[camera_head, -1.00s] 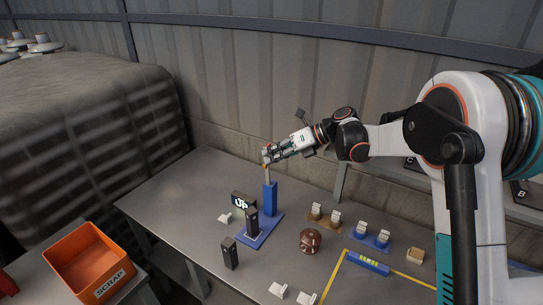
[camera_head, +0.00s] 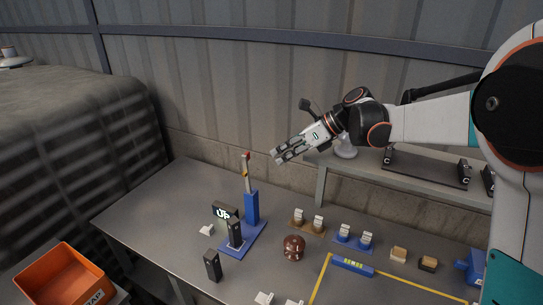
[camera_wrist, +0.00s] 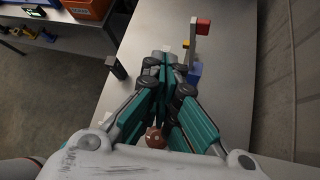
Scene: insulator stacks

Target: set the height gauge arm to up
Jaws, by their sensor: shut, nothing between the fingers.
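The height gauge has a blue base (camera_head: 243,240) and a blue post (camera_head: 252,208) on the table. Its thin grey arm (camera_head: 246,180) stands nearly upright above the post, with a red tip and a yellow band. A small black display (camera_head: 224,212) beside the post appears to read "UP". My gripper (camera_head: 275,158) is shut and empty, in the air to the right of the arm's red tip and apart from it. In the wrist view, my gripper's fingers (camera_wrist: 160,62) are together, and the gauge arm (camera_wrist: 192,45) shows just beyond them to the right.
A brown insulator (camera_head: 293,247), a dark block (camera_head: 212,265) and holders with pale pieces (camera_head: 354,237) stand on the table. An orange bin (camera_head: 62,275) is at the lower left. A shelf (camera_head: 420,175) with black stands runs behind on the right. The table's left part is clear.

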